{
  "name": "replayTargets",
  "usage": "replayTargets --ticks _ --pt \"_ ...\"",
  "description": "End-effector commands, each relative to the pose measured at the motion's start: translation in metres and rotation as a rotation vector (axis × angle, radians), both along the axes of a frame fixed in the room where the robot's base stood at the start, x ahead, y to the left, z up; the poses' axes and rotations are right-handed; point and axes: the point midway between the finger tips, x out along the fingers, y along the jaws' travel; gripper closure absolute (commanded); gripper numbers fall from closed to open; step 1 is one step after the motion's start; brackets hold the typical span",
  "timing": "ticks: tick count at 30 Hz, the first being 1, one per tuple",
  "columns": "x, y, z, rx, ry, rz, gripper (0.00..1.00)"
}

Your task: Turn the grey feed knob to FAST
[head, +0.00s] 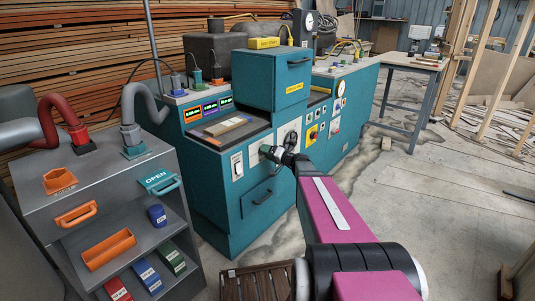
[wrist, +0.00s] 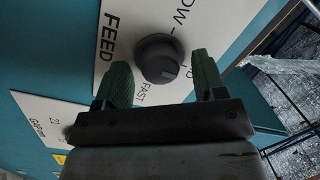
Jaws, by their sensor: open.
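The grey feed knob (wrist: 158,60) is a round dark-grey dial on a white panel marked FEED (wrist: 108,38) in the wrist view. The partly cut-off slow mark is above it, and FAST (wrist: 140,92) is printed below-left. A faint line shows on the knob's lower right face; I cannot tell its setting surely. My gripper (wrist: 159,66) is open, with one green finger on each side of the knob and gaps showing. In the head view my gripper (head: 268,151) is at the front of the teal machine (head: 225,215) and hides the knob.
Another white plate marked GATE (wrist: 42,124) is lower left in the wrist view. In the head view, a handwheel (head: 291,138) is close right of my gripper, and a white switch (head: 237,166) is left. A grey cart (head: 100,170) stands at left.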

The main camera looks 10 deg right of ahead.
Motion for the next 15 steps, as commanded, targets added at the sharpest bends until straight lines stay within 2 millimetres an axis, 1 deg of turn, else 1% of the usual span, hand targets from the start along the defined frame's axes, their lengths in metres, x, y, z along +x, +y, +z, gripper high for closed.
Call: replayTargets --ticks 2,3,5,6,7,15 --pt "-0.0001 -0.0001 0.0000 0.000 0.000 0.000 0.36" --pt "-0.0001 -0.0001 0.0000 0.000 0.000 0.000 0.42" --pt "-0.0002 -0.0002 0.0000 0.000 0.000 0.000 0.62" --pt "-0.0002 -0.0002 0.0000 0.000 0.000 0.000 0.75" --pt "-0.0002 -0.0002 0.0000 0.000 0.000 0.000 0.85" --pt "-0.0003 -0.0003 -0.0002 0.009 0.007 0.000 0.85"
